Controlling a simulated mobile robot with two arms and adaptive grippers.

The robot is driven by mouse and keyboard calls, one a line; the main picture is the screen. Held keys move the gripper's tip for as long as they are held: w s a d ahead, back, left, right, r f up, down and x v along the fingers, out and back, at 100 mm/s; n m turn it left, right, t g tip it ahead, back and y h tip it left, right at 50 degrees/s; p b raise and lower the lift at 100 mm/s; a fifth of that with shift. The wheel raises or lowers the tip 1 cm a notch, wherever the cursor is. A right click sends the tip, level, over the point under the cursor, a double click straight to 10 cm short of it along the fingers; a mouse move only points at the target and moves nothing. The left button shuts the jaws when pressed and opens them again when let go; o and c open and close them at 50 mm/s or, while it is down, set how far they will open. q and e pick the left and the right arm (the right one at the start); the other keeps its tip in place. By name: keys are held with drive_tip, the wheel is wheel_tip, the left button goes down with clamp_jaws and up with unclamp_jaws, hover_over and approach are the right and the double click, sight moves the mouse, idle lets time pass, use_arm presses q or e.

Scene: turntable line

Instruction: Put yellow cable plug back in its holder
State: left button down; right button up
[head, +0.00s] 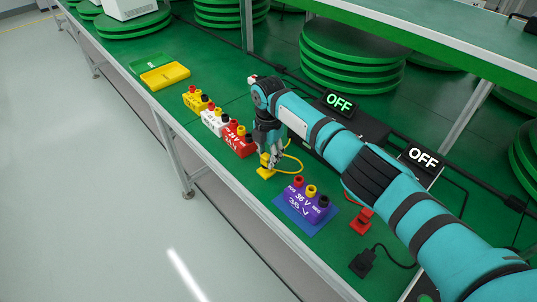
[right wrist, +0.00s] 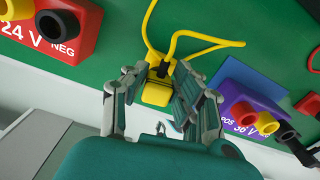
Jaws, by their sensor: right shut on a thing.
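My right gripper (head: 268,163) points down near the front edge of the green table, with its fingers shut on the yellow cable plug (head: 264,158). The yellow holder (head: 266,174) sits on the table directly below the fingertips. In the right wrist view, the fingers (right wrist: 163,72) close around the plug's dark end, and the yellow holder (right wrist: 157,97) shows just beyond it. The yellow cable (right wrist: 190,36) loops away across the table. The fingers partly hide the plug, so I cannot tell whether it is seated in the holder. My left gripper is not in view.
A purple 36 V block (head: 305,204) on a blue mat (head: 284,209) stands to the right. A red 24 V block (head: 237,140), a white block and a yellow block stand to the left. Red (head: 361,221) and black (head: 362,263) plugs lie farther right. Two OFF displays stand behind.

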drive_tip(key=o, duration=1.1)
drive_tip(key=shift+r, duration=0.1)
drive_tip(key=shift+r+p, duration=3.4)
drive_tip(key=shift+r, duration=0.25)
